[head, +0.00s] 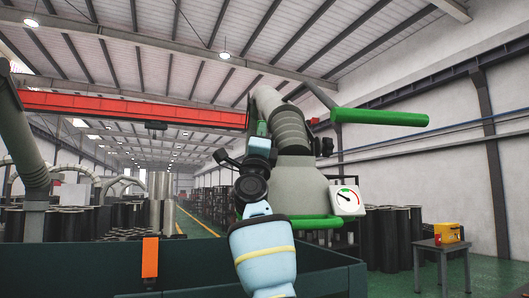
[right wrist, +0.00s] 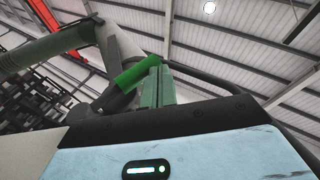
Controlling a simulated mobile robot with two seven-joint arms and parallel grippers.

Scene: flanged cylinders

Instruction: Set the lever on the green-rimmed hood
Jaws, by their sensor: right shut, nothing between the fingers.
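The green-rimmed hood (head: 295,185) hangs from a grey ribbed duct, right of centre in the head view. Its green rim (head: 310,222) shows partly behind my right arm. A white dial gauge (head: 347,200) sits at its right side. The lever's thick green handle (head: 380,117) points right from a grey rod above the hood. A green handle (right wrist: 137,71) also shows behind the fingers in the right wrist view. My right gripper (head: 262,127) is shut and empty, in front of the duct, left of and slightly below the handle in the picture. My left gripper is out of view.
A dark green walled container (head: 200,262) with an orange strip (head: 150,257) spans the front. Another grey duct (head: 28,150) stands at left. Dark cylinders (head: 395,235) and a small table (head: 440,245) with a yellow box (head: 448,232) are at right. Space right of the handle looks free.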

